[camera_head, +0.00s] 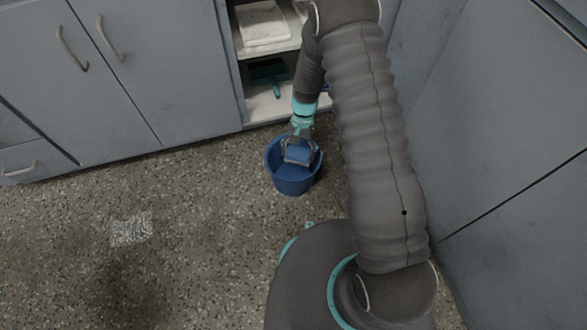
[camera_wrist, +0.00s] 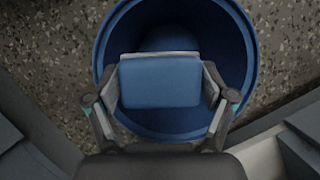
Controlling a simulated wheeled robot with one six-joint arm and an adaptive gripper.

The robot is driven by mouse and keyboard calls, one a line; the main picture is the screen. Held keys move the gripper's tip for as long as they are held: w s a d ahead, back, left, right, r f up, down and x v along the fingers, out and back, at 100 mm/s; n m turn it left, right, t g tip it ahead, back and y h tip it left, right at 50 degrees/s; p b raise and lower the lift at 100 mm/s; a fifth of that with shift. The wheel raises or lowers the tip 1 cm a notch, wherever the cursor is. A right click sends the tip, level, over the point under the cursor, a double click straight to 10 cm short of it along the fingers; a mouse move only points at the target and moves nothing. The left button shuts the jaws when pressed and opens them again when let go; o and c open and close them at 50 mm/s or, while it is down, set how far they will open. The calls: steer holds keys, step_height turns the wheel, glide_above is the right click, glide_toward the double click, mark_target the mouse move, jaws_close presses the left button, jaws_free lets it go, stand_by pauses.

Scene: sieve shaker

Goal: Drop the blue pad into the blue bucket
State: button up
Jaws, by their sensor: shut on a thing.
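The blue pad (camera_wrist: 159,82) is held between the two fingers of my gripper (camera_wrist: 160,88) in the wrist view. Behind it, the round blue bucket (camera_wrist: 246,50) opens toward the camera, and the pad lies within the outline of its rim. In the head view the bucket (camera_head: 294,184) stands on the floor. My gripper (camera_head: 299,150) points down over its mouth with the pad (camera_head: 298,153) between the fingers. I cannot tell exactly how far the pad is above or inside the rim.
Grey cabinets (camera_head: 120,70) stand behind the bucket. An open shelf (camera_head: 262,106) holds a teal dustpan (camera_head: 268,74) and a white tray (camera_head: 262,24). Grey panels (camera_head: 500,100) stand at the right. A pale patch (camera_head: 131,229) lies on the speckled floor, which is otherwise clear at left.

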steer(key=o, duration=1)
steer(key=shift+c, duration=0.2)
steer(key=v, duration=1.2)
steer(key=shift+f, duration=0.1)
